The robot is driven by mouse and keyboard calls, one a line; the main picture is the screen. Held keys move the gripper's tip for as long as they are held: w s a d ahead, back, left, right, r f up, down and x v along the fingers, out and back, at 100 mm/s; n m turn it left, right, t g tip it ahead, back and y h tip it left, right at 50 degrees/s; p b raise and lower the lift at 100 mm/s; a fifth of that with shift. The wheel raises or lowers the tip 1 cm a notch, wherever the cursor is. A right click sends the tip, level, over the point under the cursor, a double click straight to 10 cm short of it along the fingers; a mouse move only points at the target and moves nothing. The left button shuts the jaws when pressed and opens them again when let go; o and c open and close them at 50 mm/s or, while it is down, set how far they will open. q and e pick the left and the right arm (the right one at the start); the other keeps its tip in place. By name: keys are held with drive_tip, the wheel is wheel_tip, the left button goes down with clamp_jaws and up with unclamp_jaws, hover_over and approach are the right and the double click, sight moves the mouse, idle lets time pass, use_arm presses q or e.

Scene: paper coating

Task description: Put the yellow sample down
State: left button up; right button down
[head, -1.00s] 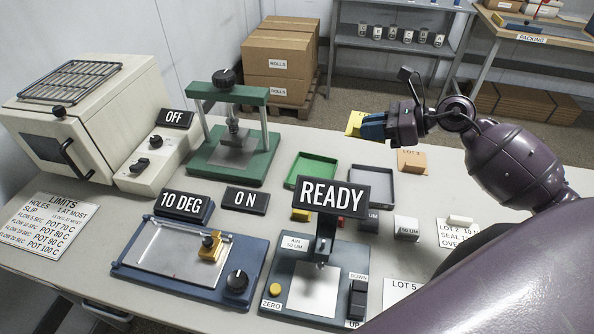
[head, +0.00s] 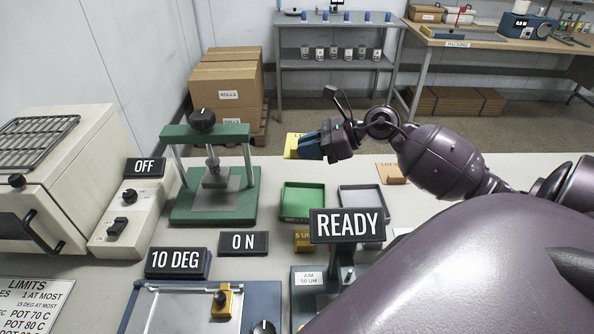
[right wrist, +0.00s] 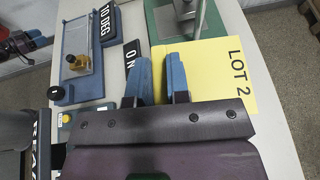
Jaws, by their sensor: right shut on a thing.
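My right gripper (head: 308,147) is shut on the yellow sample (head: 292,146), a flat sheet held in the air beyond the green tray (head: 302,202) in the head view. In the right wrist view, the sample (right wrist: 228,72) reads LOT 2 and extends to the right of the blue fingers of my right gripper (right wrist: 163,75). There it covers part of the green press base. The grey tray (head: 362,202) stands to the right of the green tray. I do not see my left gripper.
The green press (head: 215,195) stands left of the trays. The oven (head: 60,180) is at the far left. The READY gauge (head: 347,226) and the blue coater (head: 150,310) are in front. A tan LOT card (head: 391,173) lies on the right. The table behind the trays is clear.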

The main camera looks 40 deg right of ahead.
hover_over(306, 214)
wheel_tip(306, 214, down, 15)
drive_tip(key=shift+a+r, duration=0.1)
drive_tip(key=shift+r, duration=0.05)
drive_tip(key=shift+f+b, duration=0.3)
drive_tip(key=shift+f, duration=2.2)
drive_tip(key=shift+f, duration=0.15)
drive_tip(key=c, duration=1.5)
unclamp_jaws()
drive_tip(key=shift+c, duration=0.2)
drive_tip(key=o, duration=0.4)
drive_tip(key=shift+o, duration=0.2)
